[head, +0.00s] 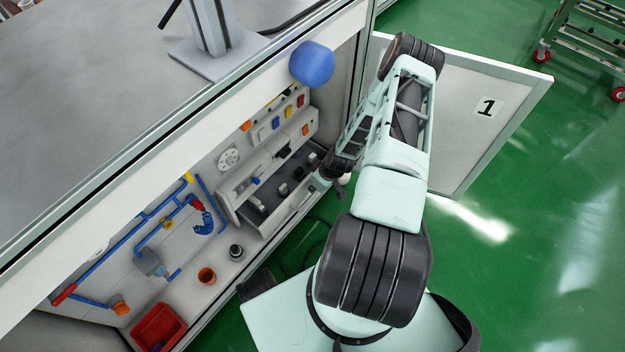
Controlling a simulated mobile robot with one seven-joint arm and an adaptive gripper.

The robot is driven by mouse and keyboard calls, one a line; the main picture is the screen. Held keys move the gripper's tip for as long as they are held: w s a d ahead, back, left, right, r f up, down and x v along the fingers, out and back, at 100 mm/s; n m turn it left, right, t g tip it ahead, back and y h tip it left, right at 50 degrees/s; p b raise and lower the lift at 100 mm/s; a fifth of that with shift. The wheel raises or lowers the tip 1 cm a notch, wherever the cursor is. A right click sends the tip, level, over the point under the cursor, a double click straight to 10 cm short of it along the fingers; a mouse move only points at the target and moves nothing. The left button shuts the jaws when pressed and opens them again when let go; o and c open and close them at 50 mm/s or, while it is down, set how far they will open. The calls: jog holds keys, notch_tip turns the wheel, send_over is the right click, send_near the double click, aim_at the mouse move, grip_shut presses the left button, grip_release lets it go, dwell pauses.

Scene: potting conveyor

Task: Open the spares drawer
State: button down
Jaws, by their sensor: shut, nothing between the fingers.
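The spares drawer (289,218) is a pale box in the lower right of the open cabinet under the bench. It stands pulled out, and its dark inside shows with several small grey and black parts in it. How far out it is cannot be told exactly. My gripper (335,182) is at the drawer's right front corner, shut, with nothing seen between its fingers. The fingertips are small and partly hidden, so I cannot tell whether they touch the drawer front or its handle.
A cabinet door (478,125) marked 1 stands open behind my arm. A blue ball-like thing (312,64) is at the bench edge. The green floor (540,240) at right is clear.

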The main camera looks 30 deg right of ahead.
jog(key=s+d, duration=0.2)
jog(key=s, duration=0.5)
jog(key=shift+d, duration=0.4)
